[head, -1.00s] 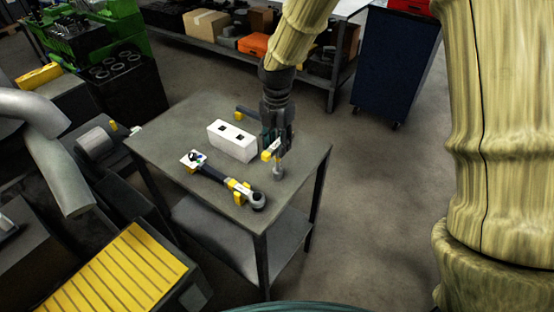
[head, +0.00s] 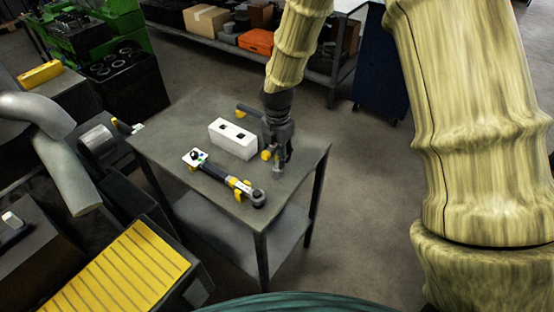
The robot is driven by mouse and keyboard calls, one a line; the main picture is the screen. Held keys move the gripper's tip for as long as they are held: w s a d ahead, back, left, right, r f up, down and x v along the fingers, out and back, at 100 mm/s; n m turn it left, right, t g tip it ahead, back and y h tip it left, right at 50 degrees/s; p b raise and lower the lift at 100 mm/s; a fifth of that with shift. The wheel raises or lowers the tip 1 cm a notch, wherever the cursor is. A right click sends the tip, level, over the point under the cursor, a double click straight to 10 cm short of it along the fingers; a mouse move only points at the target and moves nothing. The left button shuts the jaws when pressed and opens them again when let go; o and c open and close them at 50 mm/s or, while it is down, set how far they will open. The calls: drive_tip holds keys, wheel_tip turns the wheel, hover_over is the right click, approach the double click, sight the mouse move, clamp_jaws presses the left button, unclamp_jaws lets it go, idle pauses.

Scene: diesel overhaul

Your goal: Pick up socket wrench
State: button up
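Two long tools are on the small grey table (head: 180,118); I cannot tell for sure which is the socket wrench. The front tool (head: 217,174) has a dark handle and a round head, and rests on yellow supports. The rear tool is mostly hidden behind a white block and my gripper; its dark bar (head: 250,113) and a round grey end (head: 278,171) show, with yellow supports near them. My gripper (head: 283,158) points down over the rear tool, close to its round end. Its fingers look dark and blurred, and whether they touch the tool is unclear.
The white block (head: 233,139) with two dark square holes stands left of my gripper, between the two tools. A shelf with boxes and an orange case (head: 257,41) is behind. Grey machinery and a yellow ribbed platform (head: 118,268) are at left. The floor right of the table is clear.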

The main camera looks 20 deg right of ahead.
sight(278, 146)
clamp_jaws()
drive_tip(key=shift+r, duration=0.1)
drive_tip(key=shift+r+b, duration=0.75)
drive_tip(key=shift+r, duration=0.55)
drive_tip(key=shift+s+r, duration=0.1)
drive_tip(key=shift+r, duration=0.25)
drive_tip(key=s+a+b, duration=0.2)
drive_tip(key=s, duration=0.5)
drive_tip(key=s+a+r+b, duration=0.1)
drive_tip(key=s+a+b, duration=0.1)
drive_tip(key=s, duration=0.6)
drive_tip(key=shift+a+r, duration=0.3)
drive_tip(key=shift+a, duration=0.4)
drive_tip(key=shift+w, duration=0.1)
